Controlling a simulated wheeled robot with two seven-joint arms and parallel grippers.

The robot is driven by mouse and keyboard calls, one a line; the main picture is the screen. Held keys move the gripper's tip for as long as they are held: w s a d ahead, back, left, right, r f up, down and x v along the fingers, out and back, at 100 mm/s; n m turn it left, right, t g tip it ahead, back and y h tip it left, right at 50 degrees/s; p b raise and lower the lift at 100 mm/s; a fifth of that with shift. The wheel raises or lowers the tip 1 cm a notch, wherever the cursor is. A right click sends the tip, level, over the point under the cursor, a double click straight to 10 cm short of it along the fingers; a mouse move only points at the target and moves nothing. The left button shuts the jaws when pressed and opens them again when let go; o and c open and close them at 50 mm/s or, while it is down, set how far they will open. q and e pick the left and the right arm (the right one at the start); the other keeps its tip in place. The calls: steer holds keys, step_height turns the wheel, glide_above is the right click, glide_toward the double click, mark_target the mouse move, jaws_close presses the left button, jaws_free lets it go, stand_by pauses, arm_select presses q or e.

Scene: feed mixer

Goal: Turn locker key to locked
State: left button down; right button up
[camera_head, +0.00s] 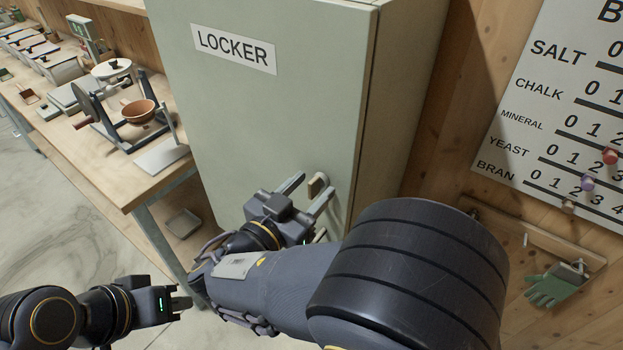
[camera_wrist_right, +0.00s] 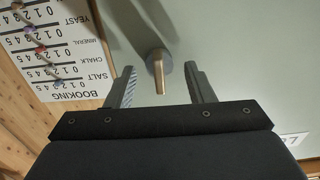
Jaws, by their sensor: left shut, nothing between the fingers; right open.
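The grey-green locker (camera_head: 270,100) stands in the middle of the head view, its door closed. The key (camera_head: 318,184) is a small beige knob on the right part of the door. In the right wrist view the key (camera_wrist_right: 158,72) sticks out from a round base on the door. My right gripper (camera_head: 306,192) is open, with one finger on each side of the key; the wrist view shows gaps between the key and both fingers (camera_wrist_right: 160,82). My left gripper (camera_head: 182,303) is shut and empty at the lower left, away from the locker.
A wooden bench (camera_head: 120,180) with scales and a brown bowl (camera_head: 138,111) stands left of the locker. A booking board (camera_head: 570,100) hangs on the wooden wall at right. A green glove (camera_head: 553,287) hangs below it. A handle partly shows below the key, behind my right arm.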

steer(key=shift+s, duration=0.1)
steer(key=c, duration=0.9)
